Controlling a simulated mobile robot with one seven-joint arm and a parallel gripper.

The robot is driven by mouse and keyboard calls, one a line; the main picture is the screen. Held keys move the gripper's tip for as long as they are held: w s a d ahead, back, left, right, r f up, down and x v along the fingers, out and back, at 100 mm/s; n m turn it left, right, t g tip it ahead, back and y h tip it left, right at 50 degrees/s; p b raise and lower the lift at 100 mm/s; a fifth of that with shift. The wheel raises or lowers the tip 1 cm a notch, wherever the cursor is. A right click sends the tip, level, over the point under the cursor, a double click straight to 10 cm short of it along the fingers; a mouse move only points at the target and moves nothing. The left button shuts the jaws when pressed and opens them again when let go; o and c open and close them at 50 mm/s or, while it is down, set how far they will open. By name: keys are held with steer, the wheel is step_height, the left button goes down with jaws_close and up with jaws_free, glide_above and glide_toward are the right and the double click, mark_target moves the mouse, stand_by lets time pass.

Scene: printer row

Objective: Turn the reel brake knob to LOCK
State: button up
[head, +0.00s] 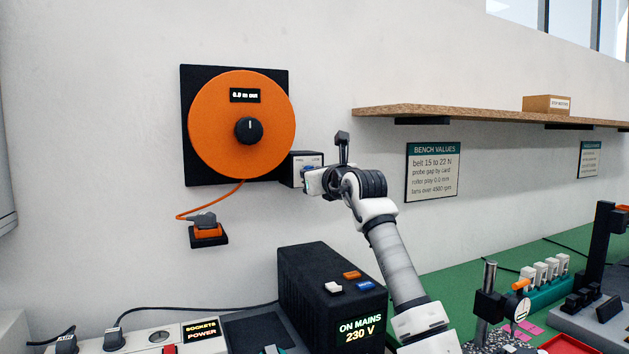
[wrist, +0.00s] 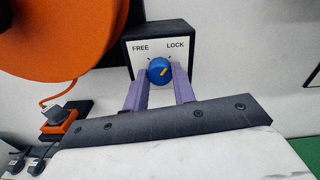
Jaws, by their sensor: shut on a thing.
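The reel brake knob (wrist: 157,66) is a small blue knob with an orange pointer line. It sits on a white panel (wrist: 148,37) marked FREE on the left and LOCK on the right. The pointer tilts up and to the right, toward the LOCK side. My gripper (wrist: 160,84) is shut on the knob, with one purple finger on each side of it. In the head view my gripper (head: 309,178) is at the small black box (head: 291,169) beside the reel and partly hides the knob.
The orange reel (head: 218,143) with a black centre knob is on the wall just left of the box. A wooden shelf (head: 450,112) is at right. A black mains unit (head: 318,290) stands below my arm.

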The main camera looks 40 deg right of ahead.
steer(key=shift+m, duration=0.7)
steer(key=shift+m+b, duration=0.3)
steer(key=o, duration=1)
steer(key=b+v, duration=0.4)
steer(key=v, duration=1)
steer(key=shift+w+r, duration=0.15)
